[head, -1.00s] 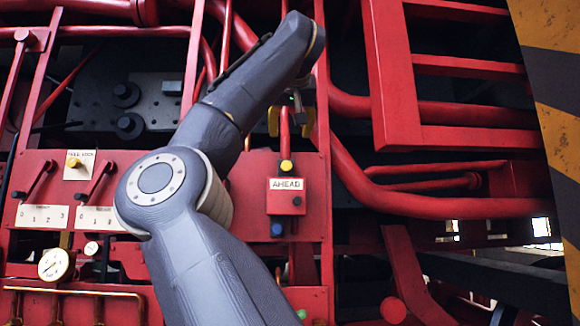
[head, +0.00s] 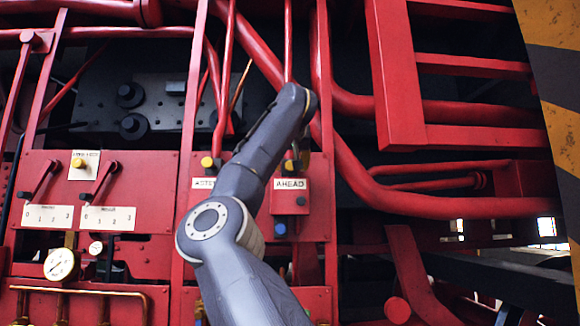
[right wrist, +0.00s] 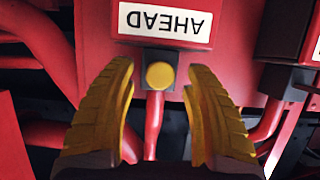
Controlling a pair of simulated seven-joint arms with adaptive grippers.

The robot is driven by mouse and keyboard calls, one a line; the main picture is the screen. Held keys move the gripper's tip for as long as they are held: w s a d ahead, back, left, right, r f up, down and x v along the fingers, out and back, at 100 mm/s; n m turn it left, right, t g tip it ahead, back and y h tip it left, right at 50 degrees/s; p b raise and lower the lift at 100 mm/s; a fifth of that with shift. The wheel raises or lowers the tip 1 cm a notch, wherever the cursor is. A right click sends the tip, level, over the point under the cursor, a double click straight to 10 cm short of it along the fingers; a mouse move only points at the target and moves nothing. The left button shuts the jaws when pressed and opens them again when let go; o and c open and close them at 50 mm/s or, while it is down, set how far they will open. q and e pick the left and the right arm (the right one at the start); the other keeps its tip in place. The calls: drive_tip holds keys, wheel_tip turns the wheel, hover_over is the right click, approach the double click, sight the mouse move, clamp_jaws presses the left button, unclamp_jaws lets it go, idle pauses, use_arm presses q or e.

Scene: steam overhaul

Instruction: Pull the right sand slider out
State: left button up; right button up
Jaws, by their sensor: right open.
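The red unit labelled AHEAD (head: 289,198) is right of centre in the head view. It has a yellow knob on top (right wrist: 160,76) and a blue knob (head: 280,229) below. A similar unit labelled ASTERN, part-hidden by my right arm, stands to its left with its own yellow knob (head: 207,162). Neither label names a sand slider. In the right wrist view my right gripper (right wrist: 158,68) is open, its two yellow fingers on either side of the AHEAD unit's yellow knob, with gaps showing. In the head view my arm mostly hides this gripper. My left gripper is not in view.
A red pipe (right wrist: 154,125) runs up to the yellow knob between my fingers. Thick red pipes (head: 420,206) curve past on the right. Two red levers (head: 45,178) with number plates and a round gauge (head: 60,264) are on the left.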

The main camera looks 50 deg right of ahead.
drive_tip(key=shift+w+d+f, duration=0.25)
drive_tip(key=shift+w+d, duration=0.15)
drive_tip(key=shift+c, duration=0.2)
